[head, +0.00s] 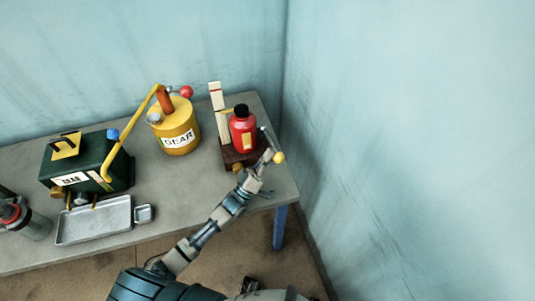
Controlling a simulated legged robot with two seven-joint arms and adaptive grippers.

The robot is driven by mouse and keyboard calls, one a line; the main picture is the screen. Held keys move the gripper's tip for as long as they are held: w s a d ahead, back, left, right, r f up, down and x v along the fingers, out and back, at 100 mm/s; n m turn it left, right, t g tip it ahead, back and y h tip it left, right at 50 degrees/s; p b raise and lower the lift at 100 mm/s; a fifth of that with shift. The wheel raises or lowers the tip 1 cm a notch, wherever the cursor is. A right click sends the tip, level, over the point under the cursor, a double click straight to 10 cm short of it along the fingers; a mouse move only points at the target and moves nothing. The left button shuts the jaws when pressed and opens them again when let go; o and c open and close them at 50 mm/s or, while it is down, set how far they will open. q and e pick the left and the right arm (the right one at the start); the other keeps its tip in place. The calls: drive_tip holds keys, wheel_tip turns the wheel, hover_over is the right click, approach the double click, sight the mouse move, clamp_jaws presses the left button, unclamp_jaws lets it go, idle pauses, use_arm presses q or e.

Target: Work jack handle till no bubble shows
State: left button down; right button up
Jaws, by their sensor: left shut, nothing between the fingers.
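A red bottle (243,133) with a black cap and yellow label stands upright on that base, beside a pale upright post (217,105). My left gripper (267,156) is shut and empty, close beside the knob; whether it touches is too small to tell. No bubble or sight glass can be made out. My right gripper is not in view.
Walls close off the back and right.

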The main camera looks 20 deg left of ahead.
use_arm(q)
drive_tip(key=shift+s+d+f+m+h+b, duration=0.15)
drive_tip(key=shift+s+f+m+h+b, duration=0.05)
drive_tip(key=shift+f+m+h+b, duration=0.35)
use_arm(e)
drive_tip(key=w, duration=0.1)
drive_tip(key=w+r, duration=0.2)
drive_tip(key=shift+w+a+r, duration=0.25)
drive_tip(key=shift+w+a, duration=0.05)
